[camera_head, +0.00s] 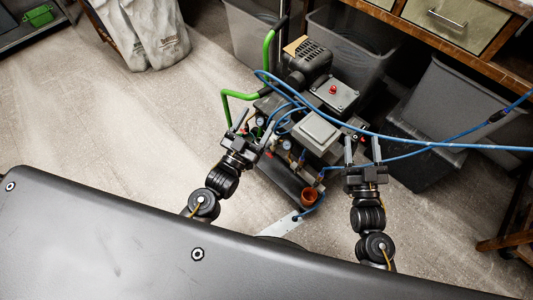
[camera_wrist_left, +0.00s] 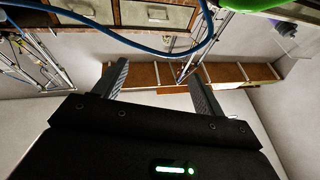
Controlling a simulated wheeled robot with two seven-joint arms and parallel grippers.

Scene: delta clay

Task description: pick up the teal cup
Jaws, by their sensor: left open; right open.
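No teal cup shows in either view. My left gripper (camera_head: 254,126) is open and empty, held in front of the compressor-like machine in the head view. Its two fingers also show apart in the left wrist view (camera_wrist_left: 159,72), with nothing between them. My right gripper (camera_head: 362,146) is open and empty, at the machine's right side, close to a blue hose. An orange-brown round, cup-like piece (camera_head: 309,196) sits low at the machine's front, between the two arms; I cannot tell whether it is part of the machine.
The machine (camera_head: 318,131) has a green handle (camera_head: 240,96) and looped blue hose (camera_head: 430,143). Grey bins (camera_head: 450,98) stand behind and right, by a wooden bench with drawers (camera_head: 455,22). Pale sacks (camera_head: 150,35) stand at back left. The floor at left (camera_head: 110,125) is clear.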

